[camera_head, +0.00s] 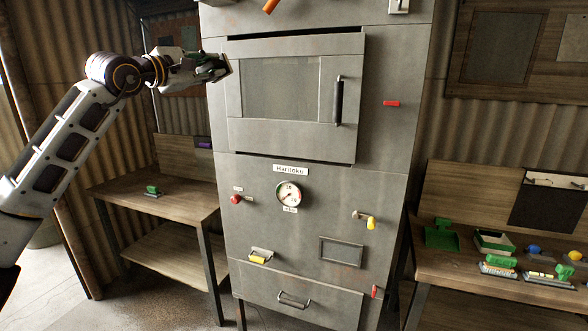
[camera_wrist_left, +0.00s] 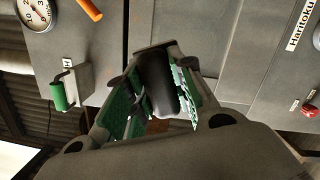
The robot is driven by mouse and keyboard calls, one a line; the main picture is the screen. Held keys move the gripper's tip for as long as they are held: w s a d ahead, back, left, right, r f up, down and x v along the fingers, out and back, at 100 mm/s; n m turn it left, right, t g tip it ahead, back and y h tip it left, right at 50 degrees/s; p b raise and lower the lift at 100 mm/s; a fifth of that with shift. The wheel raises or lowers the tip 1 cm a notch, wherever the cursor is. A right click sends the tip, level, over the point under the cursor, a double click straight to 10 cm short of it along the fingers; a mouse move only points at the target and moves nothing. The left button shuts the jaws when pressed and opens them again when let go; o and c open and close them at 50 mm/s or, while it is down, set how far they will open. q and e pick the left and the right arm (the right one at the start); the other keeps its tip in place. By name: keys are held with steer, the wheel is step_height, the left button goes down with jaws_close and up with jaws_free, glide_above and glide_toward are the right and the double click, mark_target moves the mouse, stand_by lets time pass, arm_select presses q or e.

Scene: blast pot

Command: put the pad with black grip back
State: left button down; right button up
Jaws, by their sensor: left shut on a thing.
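My left gripper (camera_head: 220,67) is raised at the upper left of the grey cabinet, close to the left edge of its windowed door. In the left wrist view its green-lined fingers (camera_wrist_left: 158,95) are shut on a black grip (camera_wrist_left: 156,75) that sits between them. The pad that belongs to this grip is mostly hidden by the fingers, so its face and tilt cannot be made out. My right gripper is not in view.
The tall grey cabinet (camera_head: 250,180) has a closed windowed door with a black handle (camera_head: 338,102). A wooden table (camera_head: 180,208) at left holds a green-handled item (camera_head: 152,190). The right bench (camera_head: 450,262) holds a green dustpan (camera_head: 441,236), a tray (camera_head: 494,242) and several brushes.

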arm_select(q)
steer(key=shift+d+f, duration=0.15)
steer(key=shift+f, duration=0.7)
steer(key=s+f+n+y, duration=0.1)
steer(key=s+f, duration=0.6)
steer(key=f, duration=1.4)
steer(key=s+f+n+t+y, duration=0.1)
steer(key=s+f+y, duration=0.3)
steer(key=f, duration=1.8)
steer(key=s+f+n+t+y, duration=0.1)
steer(key=s+f+n+y, duration=0.2)
steer(key=s+f, duration=0.8)
steer(key=shift+s+d+f, duration=0.25)
steer(key=shift+s+f, duration=0.05)
steer(key=shift+f, duration=4.95)
steer(key=shift+a+f, duration=0.1)
steer(key=shift+f, duration=0.1)
steer(key=shift+s+a+f+n+y, duration=0.15)
steer(key=shift+a+f+n+y, duration=0.2)
steer(key=shift+f, duration=0.4)
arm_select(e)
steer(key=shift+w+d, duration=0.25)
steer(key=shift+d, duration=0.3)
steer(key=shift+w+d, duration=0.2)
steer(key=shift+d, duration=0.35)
